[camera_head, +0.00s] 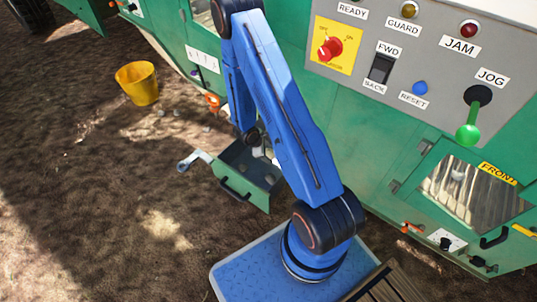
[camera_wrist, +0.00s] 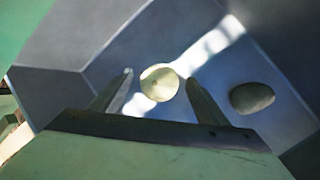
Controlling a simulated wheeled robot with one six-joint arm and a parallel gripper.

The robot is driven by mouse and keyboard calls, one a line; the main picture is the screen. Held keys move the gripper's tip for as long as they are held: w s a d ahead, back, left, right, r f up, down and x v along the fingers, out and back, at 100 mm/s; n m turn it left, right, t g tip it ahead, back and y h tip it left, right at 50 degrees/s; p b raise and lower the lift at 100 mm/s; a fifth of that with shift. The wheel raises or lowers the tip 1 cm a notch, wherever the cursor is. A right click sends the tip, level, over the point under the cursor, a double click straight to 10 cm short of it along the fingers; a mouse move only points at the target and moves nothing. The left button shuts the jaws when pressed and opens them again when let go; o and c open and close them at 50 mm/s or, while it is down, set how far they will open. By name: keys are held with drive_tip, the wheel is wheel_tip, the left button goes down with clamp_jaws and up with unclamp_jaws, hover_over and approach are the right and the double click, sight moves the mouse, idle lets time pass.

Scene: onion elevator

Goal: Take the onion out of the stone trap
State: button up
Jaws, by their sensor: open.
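The stone trap is an open green drawer (camera_head: 262,199) with a grey inside, low at the machine's side in the head view. In the wrist view its grey inner walls (camera_wrist: 75,35) surround a pale yellow round onion (camera_wrist: 159,83). A grey-brown stone (camera_wrist: 251,97) lies to the right of the onion, apart from it. My gripper (camera_wrist: 158,78) is open, with one finger to each side of the onion in the picture. Whether the fingers touch it I cannot tell. In the head view my blue arm reaches over the trap and hides part of it.
The green machine carries a grey control panel (camera_head: 400,62) with a red knob, switches and a green jog lever (camera_head: 468,133). A yellow bucket (camera_head: 137,83) stands on the dirt to the left. A grey-ended lever (camera_head: 190,160) sticks out left of the trap. Open ground lies at left.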

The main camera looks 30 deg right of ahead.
drive_tip(key=c, duration=1.2)
